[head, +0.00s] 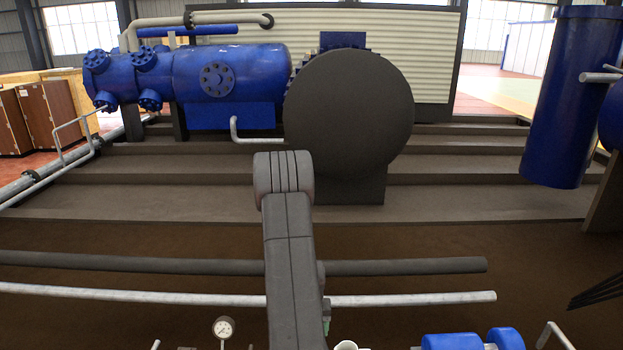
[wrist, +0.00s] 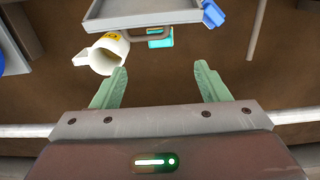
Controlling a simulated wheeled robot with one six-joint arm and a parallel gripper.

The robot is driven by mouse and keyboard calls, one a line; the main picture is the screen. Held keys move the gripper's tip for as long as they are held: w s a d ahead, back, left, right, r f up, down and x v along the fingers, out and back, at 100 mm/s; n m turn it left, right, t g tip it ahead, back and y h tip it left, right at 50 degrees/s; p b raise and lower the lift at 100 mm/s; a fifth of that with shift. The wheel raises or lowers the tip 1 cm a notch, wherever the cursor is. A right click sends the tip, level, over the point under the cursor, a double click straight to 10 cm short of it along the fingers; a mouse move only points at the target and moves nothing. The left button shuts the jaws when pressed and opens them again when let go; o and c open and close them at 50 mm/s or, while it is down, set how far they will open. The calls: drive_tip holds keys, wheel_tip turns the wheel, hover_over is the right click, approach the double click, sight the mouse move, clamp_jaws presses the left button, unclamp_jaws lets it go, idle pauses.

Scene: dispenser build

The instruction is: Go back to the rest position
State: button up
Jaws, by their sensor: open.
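My gripper (wrist: 161,66) shows in the wrist view with its two green fingers spread apart. Nothing is held between them. A white jug or cup (wrist: 108,54) with a yellow label is just beyond the left fingertip, apart from it as far as I can tell.
In the wrist view a grey tray (wrist: 145,19) with a handle, a cyan piece (wrist: 160,39) and a blue piece (wrist: 212,14) lie beyond the fingers. In the head view a dial gauge (head: 223,327), pipes (head: 150,262) and a blue tank (head: 240,75) surround my arm.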

drive_tip(key=s+p, duration=0.1)
drive_tip(key=p, duration=0.2)
drive_tip(key=s+r+p, duration=0.1)
drive_tip(key=p, duration=0.2)
drive_tip(key=s+r+p, duration=0.1)
drive_tip(key=s+p, duration=0.1)
drive_tip(key=p, duration=0.1)
drive_tip(key=shift+d+r+p, duration=0.1)
drive_tip(key=shift+p, duration=0.3)
drive_tip(key=shift+s, duration=0.15)
